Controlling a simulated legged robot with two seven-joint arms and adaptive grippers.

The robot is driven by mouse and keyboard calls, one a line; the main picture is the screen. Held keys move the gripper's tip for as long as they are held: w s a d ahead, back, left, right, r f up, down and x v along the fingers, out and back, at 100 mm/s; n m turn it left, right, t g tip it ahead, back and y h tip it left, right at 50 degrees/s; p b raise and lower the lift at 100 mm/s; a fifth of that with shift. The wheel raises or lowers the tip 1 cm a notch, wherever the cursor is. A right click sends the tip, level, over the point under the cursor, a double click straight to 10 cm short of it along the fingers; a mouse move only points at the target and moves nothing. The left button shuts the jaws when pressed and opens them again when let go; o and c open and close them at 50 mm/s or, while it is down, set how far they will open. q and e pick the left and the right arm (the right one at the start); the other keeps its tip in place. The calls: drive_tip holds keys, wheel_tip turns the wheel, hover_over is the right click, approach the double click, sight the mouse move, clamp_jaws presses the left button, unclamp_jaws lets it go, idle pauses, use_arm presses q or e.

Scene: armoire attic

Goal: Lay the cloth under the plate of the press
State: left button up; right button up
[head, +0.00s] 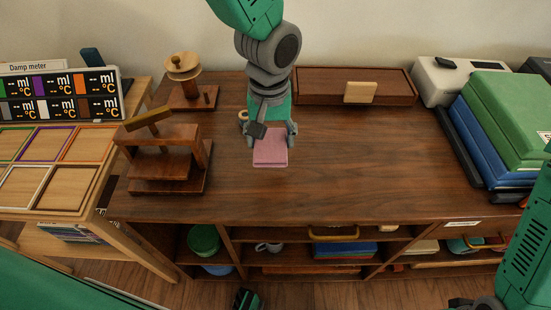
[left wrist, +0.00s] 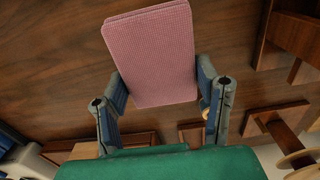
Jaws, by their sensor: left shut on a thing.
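The cloth (head: 270,147) is a pink folded rectangle in the head view; it also shows large in the left wrist view (left wrist: 150,55). My left gripper (head: 270,134) is shut on it, a finger at each side edge. The cloth is over the middle of the cabinet top; I cannot tell its exact height. The wooden press (head: 196,154) stands to its left, with a lever on top, a plate (head: 163,163) inside the frame and a base below. A gap shows between plate and base. My right gripper (head: 475,303) is partly cut off at the lower right; its jaws are unclear.
A spool stand (head: 186,95) is behind the press. A long wooden box (head: 330,84) lies at the back. Green and blue cases (head: 508,115) fill the right end. A damp meter board (head: 60,95) stands at left. The cabinet top (head: 370,170) is clear in the middle.

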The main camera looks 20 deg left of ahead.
sight(268, 142)
use_arm(q)
drive_tip(key=f, duration=0.3)
drive_tip(key=shift+s+a+f, duration=0.1)
drive_tip(key=shift+a+f, duration=0.1)
drive_tip(key=shift+f+b, duration=0.3)
drive_tip(key=shift+f, duration=0.05)
drive_tip(key=shift+d+f+b, duration=0.15)
drive_tip(key=shift+f+b, duration=0.05)
drive_tip(key=shift+f, duration=0.75)
drive_tip(key=shift+d+f+b, duration=0.1)
drive_tip(key=shift+f+b, duration=0.05)
drive_tip(key=shift+f, duration=0.8)
drive_tip(key=shift+a, duration=0.15)
drive_tip(key=o, duration=1)
drive_tip(key=shift+o, duration=0.2)
